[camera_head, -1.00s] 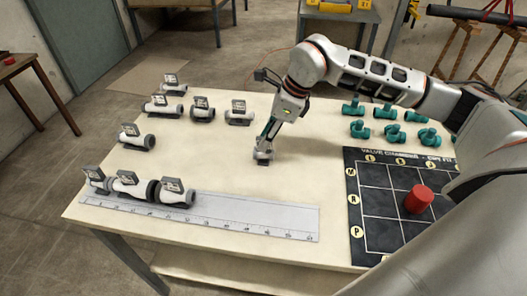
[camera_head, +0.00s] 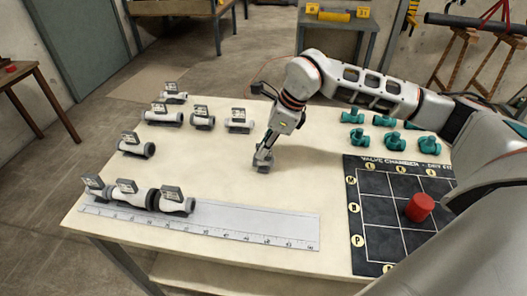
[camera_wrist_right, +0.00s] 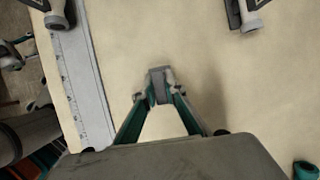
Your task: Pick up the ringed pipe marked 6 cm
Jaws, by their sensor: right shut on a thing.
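My right gripper (camera_head: 265,153) points down at the middle of the table. It is shut on a small pipe piece with a grey collar (camera_head: 263,162), at the tabletop. In the right wrist view, the gripper (camera_wrist_right: 160,88) has its fingertips at the piece's sides, with the grey ring (camera_wrist_right: 159,92) between them. The mark on this piece cannot be read, and I cannot tell whether it touches the table. Other white pipes with grey tags stand at left, including one alone (camera_head: 132,147) and a row by the ruler (camera_head: 128,192). My left gripper is not in view.
A ruler strip (camera_head: 255,225) lies along the table's front. Teal fittings (camera_head: 428,143) stand at back right. A black grid board (camera_head: 378,213) at right bears a red cylinder (camera_head: 420,207). The tabletop (camera_head: 215,165) between the pipes and my gripper is clear.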

